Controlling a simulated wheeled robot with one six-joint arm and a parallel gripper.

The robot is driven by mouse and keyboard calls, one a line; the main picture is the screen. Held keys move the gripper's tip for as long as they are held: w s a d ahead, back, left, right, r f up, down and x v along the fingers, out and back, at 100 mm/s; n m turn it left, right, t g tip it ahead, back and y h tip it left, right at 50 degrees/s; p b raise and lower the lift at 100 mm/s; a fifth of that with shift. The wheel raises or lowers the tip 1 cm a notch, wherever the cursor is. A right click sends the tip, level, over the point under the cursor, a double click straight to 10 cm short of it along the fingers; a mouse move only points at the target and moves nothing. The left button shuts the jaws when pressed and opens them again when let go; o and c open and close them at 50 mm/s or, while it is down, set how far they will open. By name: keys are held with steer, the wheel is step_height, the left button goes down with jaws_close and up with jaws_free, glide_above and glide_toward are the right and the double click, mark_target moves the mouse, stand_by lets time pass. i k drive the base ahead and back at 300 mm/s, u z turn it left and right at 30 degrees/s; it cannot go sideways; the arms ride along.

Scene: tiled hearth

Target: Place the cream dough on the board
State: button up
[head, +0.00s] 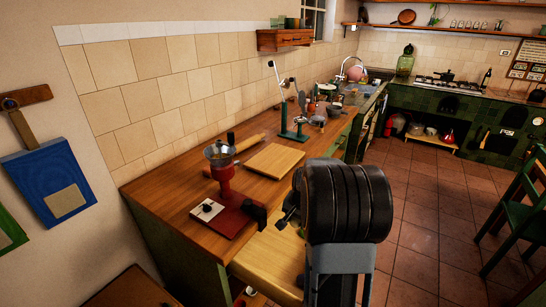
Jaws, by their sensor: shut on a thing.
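The board (275,160), a flat light wooden slab, lies on the brown wooden counter, and no dough shows on it. I cannot make out the cream dough anywhere in the head view. My gripper (287,213) shows only in part, as dark metal at the left side of my thick black arm. It is in front of the counter's edge, nearer to me than the board. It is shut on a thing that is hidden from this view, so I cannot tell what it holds.
A red stand with a metal funnel (219,153) and a red base (228,219) stand left of the board. A rolling pin (250,143) lies behind it. A green lamp-like stand (295,134) and several vessels crowd the counter beyond. A light wooden surface (268,270) juts out below the counter.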

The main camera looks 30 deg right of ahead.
mark_target(275, 158)
steer(key=k, duration=0.45)
steer(key=u, duration=3.45)
steer(key=k, duration=2.7)
steer(key=z, duration=2.15)
steer(key=i, duration=0.5)
